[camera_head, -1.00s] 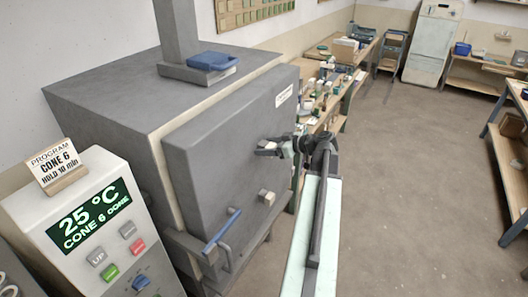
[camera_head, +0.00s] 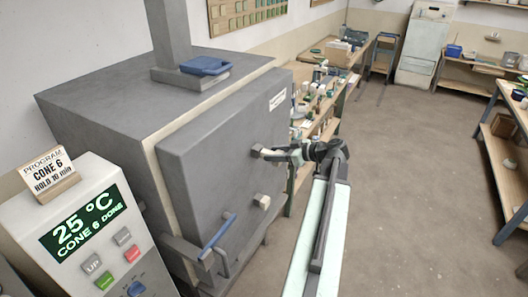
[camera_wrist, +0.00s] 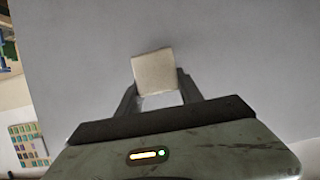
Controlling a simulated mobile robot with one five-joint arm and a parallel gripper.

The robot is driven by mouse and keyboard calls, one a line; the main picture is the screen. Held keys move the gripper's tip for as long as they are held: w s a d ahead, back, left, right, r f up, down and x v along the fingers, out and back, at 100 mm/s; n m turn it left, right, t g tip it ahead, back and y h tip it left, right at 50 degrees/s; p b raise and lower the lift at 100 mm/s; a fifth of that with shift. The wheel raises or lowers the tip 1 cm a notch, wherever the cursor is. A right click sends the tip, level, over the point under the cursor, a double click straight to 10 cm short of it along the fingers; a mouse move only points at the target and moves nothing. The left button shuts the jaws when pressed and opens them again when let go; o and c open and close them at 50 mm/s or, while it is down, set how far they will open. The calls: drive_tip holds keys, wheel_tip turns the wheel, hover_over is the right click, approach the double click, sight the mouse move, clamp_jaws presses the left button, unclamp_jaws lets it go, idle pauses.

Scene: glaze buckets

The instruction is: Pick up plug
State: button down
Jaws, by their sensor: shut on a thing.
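A pale, squarish plug (camera_wrist: 154,72) sits between the fingers of my gripper (camera_wrist: 158,95) in the wrist view, with the grey kiln door behind it. My gripper is shut on it. In the head view my gripper (camera_head: 266,152) is at the upper right part of the kiln door (camera_head: 215,150); the plug there is small and mostly hidden by the fingers. I cannot tell whether the plug is clear of the door. A second pale plug (camera_head: 262,201) sticks out of the door lower down.
A blue door handle (camera_head: 218,232) juts out at the door's lower front. The control box (camera_head: 85,235) stands at the left. A workbench with several small items (camera_head: 318,105) runs behind the kiln. The floor (camera_head: 420,170) to the right is open.

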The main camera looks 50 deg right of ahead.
drive_tip(key=s+d, duration=0.3)
drive_tip(key=s, duration=0.9)
drive_tip(key=shift+s, duration=0.15)
drive_tip(key=s+d, duration=0.2)
drive_tip(key=s, duration=0.6)
drive_tip(key=shift+s, duration=0.15)
idle(0.5)
